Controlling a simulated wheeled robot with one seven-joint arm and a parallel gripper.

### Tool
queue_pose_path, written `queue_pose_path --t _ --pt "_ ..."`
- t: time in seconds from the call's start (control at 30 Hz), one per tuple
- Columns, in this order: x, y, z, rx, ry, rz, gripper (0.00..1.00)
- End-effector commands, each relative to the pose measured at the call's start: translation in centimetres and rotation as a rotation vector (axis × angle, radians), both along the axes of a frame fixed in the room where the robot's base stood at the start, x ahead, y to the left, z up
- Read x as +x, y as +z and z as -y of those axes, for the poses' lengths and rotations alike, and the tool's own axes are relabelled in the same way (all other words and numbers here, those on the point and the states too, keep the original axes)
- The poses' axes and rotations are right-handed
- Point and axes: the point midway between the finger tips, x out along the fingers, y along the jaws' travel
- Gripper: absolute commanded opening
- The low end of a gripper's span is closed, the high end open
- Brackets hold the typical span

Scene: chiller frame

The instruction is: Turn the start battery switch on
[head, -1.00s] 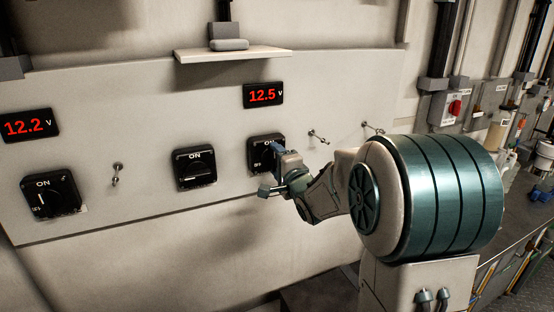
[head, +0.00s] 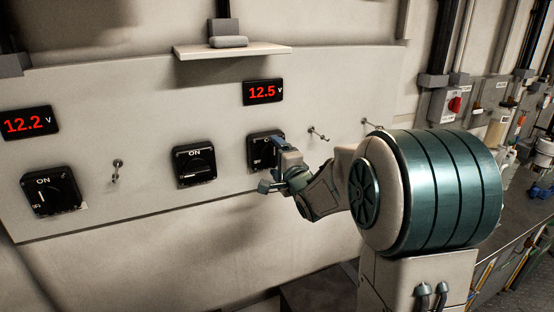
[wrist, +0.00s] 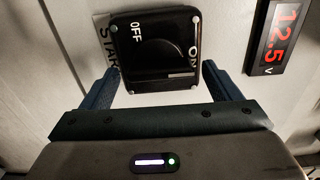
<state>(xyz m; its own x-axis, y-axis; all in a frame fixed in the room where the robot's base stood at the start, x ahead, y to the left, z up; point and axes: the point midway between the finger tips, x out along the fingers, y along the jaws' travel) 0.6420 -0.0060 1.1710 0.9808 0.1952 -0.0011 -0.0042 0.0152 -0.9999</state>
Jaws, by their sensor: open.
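The start battery switch (head: 257,150) is a black square plate with a round knob, below the 12.5 V display. In the wrist view the start switch (wrist: 152,50) shows OFF at upper left, ON at right and a partly covered START label beside it. A pale mark lies on the plate's lower right, near ON. My gripper (wrist: 160,72) is open, one finger on each side of the switch's near edge, with nothing held. In the head view my gripper (head: 271,167) is at the switch and hides its right part. I cannot tell whether the fingers touch the knob.
Another black switch (head: 194,166) is left of it, and a third (head: 53,191) is at far left below the 12.2 V display (head: 27,122). A small metal key-like fitting (head: 317,133) sticks out to the right. A shelf (head: 232,50) juts out above.

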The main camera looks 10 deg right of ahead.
Motion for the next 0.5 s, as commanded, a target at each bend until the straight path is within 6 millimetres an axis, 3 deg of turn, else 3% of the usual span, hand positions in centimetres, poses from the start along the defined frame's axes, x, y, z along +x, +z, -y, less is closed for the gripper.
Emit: queue_pose_path --t 0.17,0.5 --pt "-1.2 0.0 0.3 -0.001 -0.001 0.002 0.84" --pt "-7.3 0.0 1.5 -0.001 -0.002 0.002 0.84"
